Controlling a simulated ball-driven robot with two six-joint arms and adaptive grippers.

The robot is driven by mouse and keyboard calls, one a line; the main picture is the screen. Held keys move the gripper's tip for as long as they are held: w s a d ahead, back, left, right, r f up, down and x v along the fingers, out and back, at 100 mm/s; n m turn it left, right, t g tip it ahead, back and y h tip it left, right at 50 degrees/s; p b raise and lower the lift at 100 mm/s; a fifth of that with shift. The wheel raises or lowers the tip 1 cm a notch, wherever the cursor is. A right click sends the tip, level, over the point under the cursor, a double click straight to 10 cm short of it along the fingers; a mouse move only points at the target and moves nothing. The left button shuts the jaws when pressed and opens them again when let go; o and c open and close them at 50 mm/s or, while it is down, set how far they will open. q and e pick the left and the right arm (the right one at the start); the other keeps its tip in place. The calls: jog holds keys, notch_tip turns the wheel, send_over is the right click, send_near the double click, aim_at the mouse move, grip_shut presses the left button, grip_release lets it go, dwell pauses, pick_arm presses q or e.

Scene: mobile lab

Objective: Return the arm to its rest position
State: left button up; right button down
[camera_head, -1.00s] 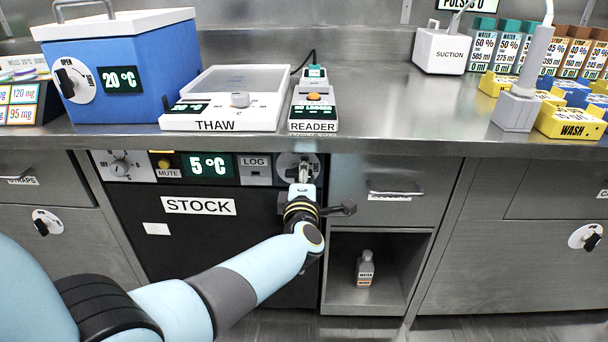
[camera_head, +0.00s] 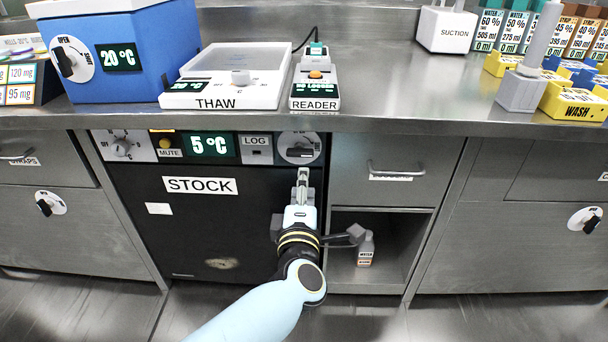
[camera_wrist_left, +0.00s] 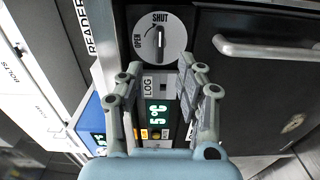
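My left arm reaches in from the bottom of the head view. Its gripper (camera_head: 303,176) is in front of the black STOCK unit (camera_head: 140,235), just below the round dial (camera_head: 299,148) on its top panel. In the left wrist view the gripper (camera_wrist_left: 158,68) has its two fingers spread apart with nothing between them. The dial (camera_wrist_left: 160,35) lies beyond the fingertips, apart from them. Its dark handle lines up with the SHUT mark. The STOCK door is closed. My right gripper is not in view.
The floor front is clear.

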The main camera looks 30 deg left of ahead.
pick_arm(q)
jog(key=shift+s, duration=0.1)
dwell(0.4)
jog(key=s+f+m+g+h+p, duration=0.1)
jog(key=s+f+m+g+h, duration=0.25)
jog(key=s+f+m, duration=0.6)
jog(key=s+f+m+g+h, duration=0.2)
jog(key=s+f+m+h, duration=0.2)
jog(key=s+f, duration=0.95)
jog(key=s+a+f+m+g, duration=0.1)
jog(key=s+f+m+g, duration=0.3)
jog(key=s, duration=0.9)
jog(key=s+a+f+m+g+h, duration=0.1)
jog(key=s+f+m+g, duration=0.4)
jog(key=s, duration=0.8)
notch_tip(320, 180, down, 5)
jog(key=shift+s+r+m+p, duration=0.2)
jog(key=shift+s+m+p, duration=0.1)
jog(key=shift+m, duration=0.65)
